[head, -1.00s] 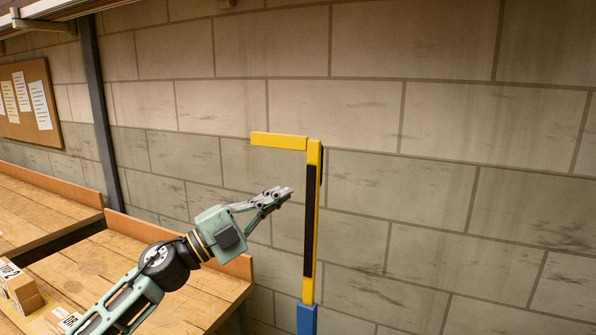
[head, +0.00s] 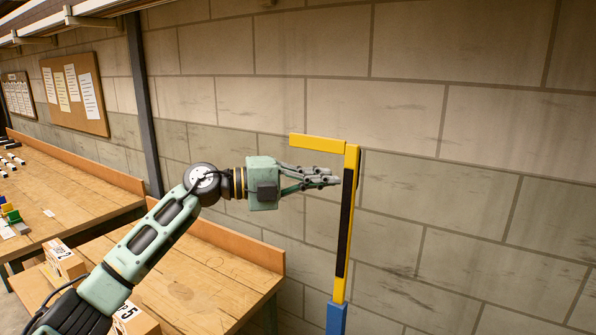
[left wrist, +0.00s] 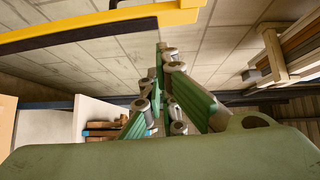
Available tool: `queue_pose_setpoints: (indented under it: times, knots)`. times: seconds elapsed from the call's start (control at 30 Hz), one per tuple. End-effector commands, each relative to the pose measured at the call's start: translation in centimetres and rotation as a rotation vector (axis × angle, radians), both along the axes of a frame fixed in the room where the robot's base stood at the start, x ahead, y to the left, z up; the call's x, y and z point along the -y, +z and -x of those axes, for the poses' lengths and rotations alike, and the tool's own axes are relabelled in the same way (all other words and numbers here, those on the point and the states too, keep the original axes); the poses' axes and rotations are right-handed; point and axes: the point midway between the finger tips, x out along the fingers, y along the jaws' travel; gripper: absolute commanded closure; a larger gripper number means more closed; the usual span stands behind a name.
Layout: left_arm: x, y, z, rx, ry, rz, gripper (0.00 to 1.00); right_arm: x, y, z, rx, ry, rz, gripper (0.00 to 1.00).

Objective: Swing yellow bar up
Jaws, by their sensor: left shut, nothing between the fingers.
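The yellow bar (head: 346,225) stands upright on a blue post (head: 337,318), with a black strip along it and a short yellow arm (head: 317,143) reaching left from its top. My left gripper (head: 334,180) is shut and empty, pointing right, below the short arm. Its fingertips appear close to the left side of the upright; I cannot tell whether they touch. In the left wrist view the yellow bar (left wrist: 110,29) runs across the upper left, beyond the shut fingers (left wrist: 163,55). My right gripper is in neither view.
A block wall (head: 450,130) stands behind the bar. Wooden benches (head: 190,275) with cardboard boxes (head: 62,262) are at the left, below my left arm. A dark upright post (head: 142,100) and a notice board (head: 75,95) are at the back left. Right of the bar looks free.

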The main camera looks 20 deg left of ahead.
Motion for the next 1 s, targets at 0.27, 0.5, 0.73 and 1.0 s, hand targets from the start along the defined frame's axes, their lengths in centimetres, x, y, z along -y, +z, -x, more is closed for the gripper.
queue_pose_setpoints:
  times: [0.27,0.5,0.73,1.0]
  knots:
    - [1.4,0.1,-3.4,0.001,0.000,0.003,1.00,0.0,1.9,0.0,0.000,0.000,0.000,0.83]
    - [1.5,-0.2,-4.4,0.002,0.000,0.001,1.00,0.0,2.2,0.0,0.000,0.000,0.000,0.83]
    - [1.5,-0.3,-4.5,0.003,0.000,0.001,1.00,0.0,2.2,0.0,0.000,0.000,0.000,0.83]
    - [1.8,0.3,-5.3,-0.019,-0.001,-0.002,1.00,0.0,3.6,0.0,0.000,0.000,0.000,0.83]
